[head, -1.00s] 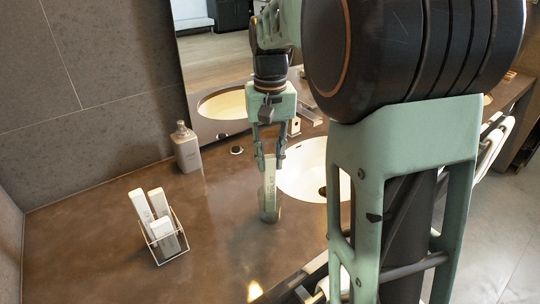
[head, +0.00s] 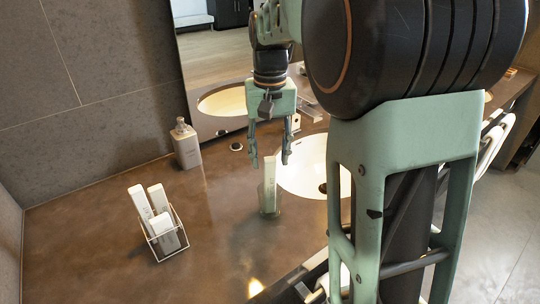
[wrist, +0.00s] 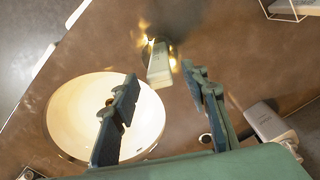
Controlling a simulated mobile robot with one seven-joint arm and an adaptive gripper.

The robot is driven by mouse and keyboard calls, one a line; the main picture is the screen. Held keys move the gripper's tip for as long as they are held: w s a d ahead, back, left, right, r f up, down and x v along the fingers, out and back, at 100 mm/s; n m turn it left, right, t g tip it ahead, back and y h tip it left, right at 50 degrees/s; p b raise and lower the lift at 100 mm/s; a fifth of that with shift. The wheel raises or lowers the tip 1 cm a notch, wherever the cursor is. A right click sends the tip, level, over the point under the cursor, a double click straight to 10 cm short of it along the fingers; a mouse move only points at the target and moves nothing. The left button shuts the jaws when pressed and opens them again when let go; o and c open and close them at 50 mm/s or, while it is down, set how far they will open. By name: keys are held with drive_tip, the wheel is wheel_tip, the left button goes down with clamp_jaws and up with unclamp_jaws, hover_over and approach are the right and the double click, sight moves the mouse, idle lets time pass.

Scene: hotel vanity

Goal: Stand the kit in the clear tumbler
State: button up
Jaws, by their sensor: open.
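The kit (head: 268,178), a slim white box, stands nearly upright in the clear tumbler (head: 270,209) on the brown counter, left of the basin. In the wrist view the kit (wrist: 160,68) rises out of the dark round tumbler (wrist: 151,43). My gripper (head: 270,161) is open and empty, with its fingers around or just above the kit's upper end. In the wrist view the gripper (wrist: 161,76) shows a wide gap between the fingers, and the kit's top lies in line with that gap. I cannot tell the exact height between them.
A wire caddy (head: 155,243) with several white boxes stands at the left. A soap bottle (head: 186,146) stands by the mirror, and a small dark round piece (head: 236,147) lies near it. The white basin (head: 305,170) is right of the tumbler. The counter's front left is clear.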

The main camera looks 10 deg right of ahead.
wheel_tip(320, 180, up, 12)
drive_tip(key=shift+f, duration=0.2)
drive_tip(key=shift+s+a, duration=0.1)
drive_tip(key=shift+s, duration=0.05)
idle(0.6)
